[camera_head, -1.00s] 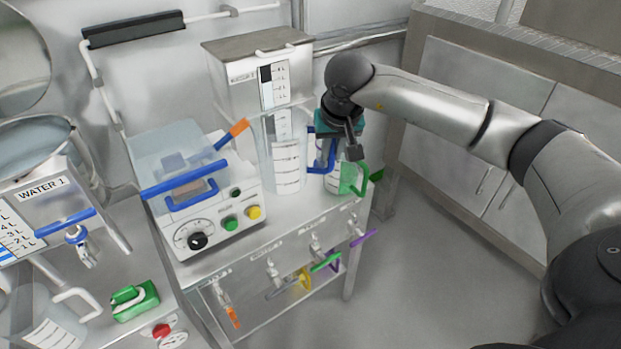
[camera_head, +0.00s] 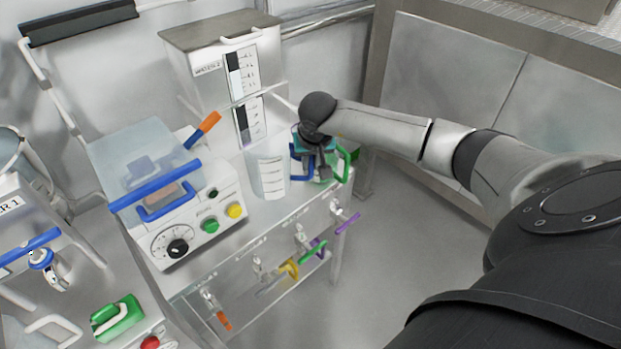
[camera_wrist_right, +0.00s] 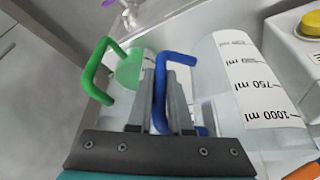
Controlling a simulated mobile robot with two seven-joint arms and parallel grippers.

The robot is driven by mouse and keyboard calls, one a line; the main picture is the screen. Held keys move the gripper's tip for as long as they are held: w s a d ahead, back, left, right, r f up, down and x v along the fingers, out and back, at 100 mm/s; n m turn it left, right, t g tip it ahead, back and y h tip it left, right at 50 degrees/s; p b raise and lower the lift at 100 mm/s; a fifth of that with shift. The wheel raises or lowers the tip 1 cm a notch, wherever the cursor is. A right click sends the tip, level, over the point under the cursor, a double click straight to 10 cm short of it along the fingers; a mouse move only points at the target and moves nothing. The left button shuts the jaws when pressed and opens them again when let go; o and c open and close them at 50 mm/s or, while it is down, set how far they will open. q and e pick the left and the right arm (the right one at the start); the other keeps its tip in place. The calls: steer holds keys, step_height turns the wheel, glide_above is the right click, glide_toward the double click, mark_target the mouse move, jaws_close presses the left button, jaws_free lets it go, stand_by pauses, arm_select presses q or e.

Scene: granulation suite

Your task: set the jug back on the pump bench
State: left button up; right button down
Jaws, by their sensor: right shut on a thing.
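A clear jug (camera_head: 268,172) with a white scale and a blue handle (camera_head: 300,160) is at the far right part of the pump bench (camera_head: 232,255). It looks upright; I cannot tell whether its base touches the top. My right gripper (camera_head: 319,170) points down at the handle side and is shut on the blue handle. In the right wrist view the handle (camera_wrist_right: 160,95) lies between the fingers (camera_wrist_right: 165,75), with the jug's scale (camera_wrist_right: 262,95) to the right. My left gripper is not in view.
A green-handled vessel (camera_head: 343,163) is close beside my right gripper, at the bench's right end. A white pump (camera_head: 190,225) with a blue-edged clear cover stands left of the jug. A steel tank (camera_head: 215,65) stands behind. Coloured-lever taps line the bench front.

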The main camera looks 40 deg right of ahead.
mark_target(311, 174)
steer(key=shift+f, duration=0.6)
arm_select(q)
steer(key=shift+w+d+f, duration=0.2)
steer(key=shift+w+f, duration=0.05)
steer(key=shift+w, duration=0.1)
arm_select(e)
steer(key=shift+f, duration=1.95)
arm_select(q)
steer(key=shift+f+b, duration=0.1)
steer(key=shift+b, duration=0.2)
arm_select(e)
steer(key=shift+f, duration=0.2)
steer(key=c, duration=0.8)
jaws_free()
steer(key=shift+c, duration=0.2)
steer(key=shift+r, duration=0.15)
steer(key=shift+r, duration=0.25)
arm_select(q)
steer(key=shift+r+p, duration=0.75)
arm_select(e)
steer(key=v, duration=1.1)
steer(key=shift+s+r, duration=0.2)
steer(key=shift+r, duration=0.1)
